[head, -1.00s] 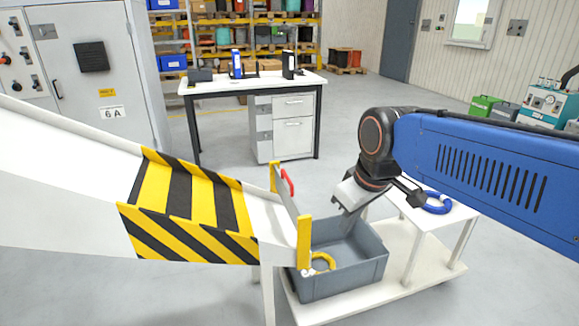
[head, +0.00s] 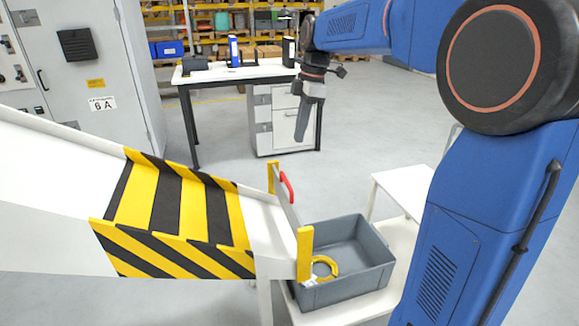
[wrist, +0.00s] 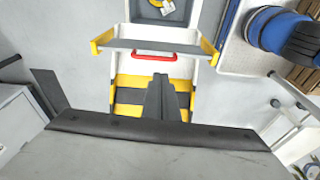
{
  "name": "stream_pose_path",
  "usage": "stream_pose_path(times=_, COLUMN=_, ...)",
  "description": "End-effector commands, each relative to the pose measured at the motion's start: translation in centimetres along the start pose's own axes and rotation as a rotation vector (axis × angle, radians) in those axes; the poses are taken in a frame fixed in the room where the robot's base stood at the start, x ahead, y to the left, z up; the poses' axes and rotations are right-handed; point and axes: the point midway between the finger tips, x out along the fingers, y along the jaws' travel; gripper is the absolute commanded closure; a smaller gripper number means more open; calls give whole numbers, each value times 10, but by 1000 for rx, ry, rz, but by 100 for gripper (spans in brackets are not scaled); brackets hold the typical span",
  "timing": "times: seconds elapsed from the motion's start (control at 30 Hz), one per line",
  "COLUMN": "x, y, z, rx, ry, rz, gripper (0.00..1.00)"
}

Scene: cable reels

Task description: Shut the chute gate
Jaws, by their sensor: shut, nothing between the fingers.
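The chute (head: 175,215) slopes down to the right, with yellow and black stripes near its lower end. The chute gate (head: 287,208) is a thin grey panel with a red handle (head: 287,187), between two yellow posts (head: 304,254). I cannot tell whether its lower edge meets the chute floor. In the wrist view, the gate (wrist: 140,44) is seen from above, with the red handle (wrist: 153,55) on the striped side. My gripper (head: 301,133) is shut and empty, pointing down above and beyond the gate, apart from it. Its fingers (wrist: 163,82) overlap the stripes in the wrist view.
A grey bin (head: 365,277) holding a yellow ring (head: 327,267) stands at the chute's lower end. A white table (head: 405,188) is partly hidden by my arm. A desk (head: 215,77) with binders stands behind. Open floor lies between the desk and chute.

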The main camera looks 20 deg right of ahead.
Motion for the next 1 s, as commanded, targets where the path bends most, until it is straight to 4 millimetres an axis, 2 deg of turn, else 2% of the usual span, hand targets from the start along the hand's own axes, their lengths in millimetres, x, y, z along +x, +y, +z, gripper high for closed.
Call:
stream_pose_path(times=0.1, x=1, y=11, z=-2, rx=-46, ry=7, rz=-13, gripper=100)
stream_pose_path(times=0.33, x=15, y=12, z=-2, rx=-60, ry=9, rz=-17, gripper=100)
stream_pose_path(times=0.8, x=96, y=11, z=-3, rx=-59, ry=8, rz=-19, gripper=100)
stream_pose_path(times=1.0, x=124, y=10, z=-3, rx=-58, ry=8, rz=-17, gripper=100)
